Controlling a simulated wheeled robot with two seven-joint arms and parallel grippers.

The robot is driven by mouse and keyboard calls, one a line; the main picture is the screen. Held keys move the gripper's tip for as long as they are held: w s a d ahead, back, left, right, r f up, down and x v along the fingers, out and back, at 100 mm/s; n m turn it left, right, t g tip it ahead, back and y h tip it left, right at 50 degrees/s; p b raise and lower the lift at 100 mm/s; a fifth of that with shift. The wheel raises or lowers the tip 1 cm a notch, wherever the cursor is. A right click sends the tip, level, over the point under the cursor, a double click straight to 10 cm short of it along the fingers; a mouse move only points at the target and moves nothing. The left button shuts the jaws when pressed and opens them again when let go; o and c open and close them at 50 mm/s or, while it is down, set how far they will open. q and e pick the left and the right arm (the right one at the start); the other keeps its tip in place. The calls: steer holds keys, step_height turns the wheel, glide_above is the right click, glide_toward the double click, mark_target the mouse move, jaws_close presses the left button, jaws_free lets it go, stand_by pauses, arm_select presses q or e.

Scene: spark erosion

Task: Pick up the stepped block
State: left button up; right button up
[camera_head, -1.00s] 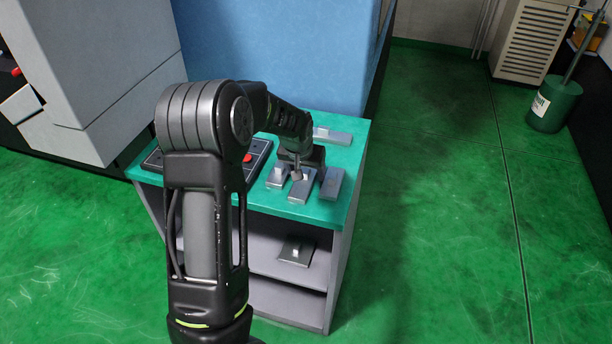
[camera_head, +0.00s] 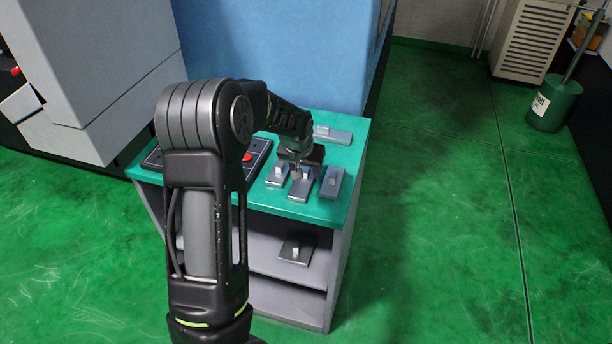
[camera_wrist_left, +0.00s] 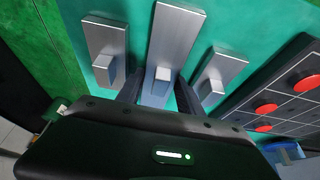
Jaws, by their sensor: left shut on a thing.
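Several grey metal stepped blocks, each a flat plate with a small raised stub, lie on the green top of a cabinet. The middle front stepped block (camera_head: 300,188) is under my left gripper (camera_head: 297,172). In the left wrist view the fingers stand on both sides of the stub of this middle block (camera_wrist_left: 177,42), and the gripper (camera_wrist_left: 158,92) is shut on it. The block appears still at the level of the top; any gap beneath is hidden. My right gripper is not in view.
A similar block (camera_head: 277,176) lies close on the left, another (camera_head: 332,181) close on the right, and one (camera_head: 333,135) farther back. A dark board with red buttons (camera_head: 258,158) is to the left. One block (camera_head: 297,250) lies on the shelf below. A blue machine (camera_head: 285,50) stands behind.

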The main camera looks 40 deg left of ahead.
arm_select(q)
jaws_close()
steer(key=shift+w+r, duration=0.1)
steer(key=shift+r, duration=0.55)
step_height(320, 180, up, 9)
steer(key=shift+f+b, duration=0.1)
steer(key=shift+b, duration=0.7)
